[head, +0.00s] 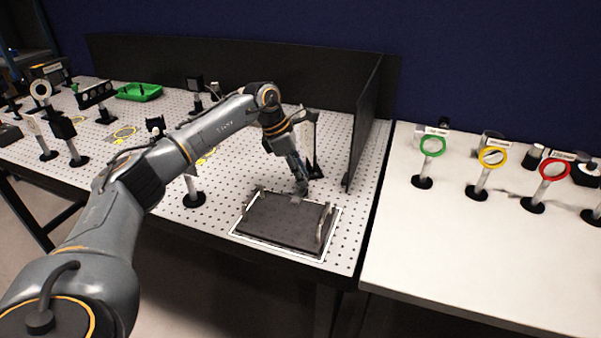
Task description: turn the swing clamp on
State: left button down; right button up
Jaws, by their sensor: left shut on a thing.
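A dark rectangular plate (285,222) with a pale border lies near the front edge of the perforated table. A raised grey metal piece (325,226) stands at its right side. My left arm reaches in from the left, and my left gripper (302,188) points down at the back edge of the plate. It is shut on a small part there, which looks like the swing clamp; the fingers mostly hide it, and its angle cannot be told. My right gripper is not in view.
A post on a black base (312,172) stands close behind my gripper. A tall dark panel (364,122) rises to the right. Several posts with optics and a green tray (139,92) stand at the left. A white table (455,235) holds colored rings on posts.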

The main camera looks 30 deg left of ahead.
pick_arm(q)
jog(key=c, duration=1)
grip_release()
jog(key=v, duration=1.2)
jog(key=shift+f, duration=0.1)
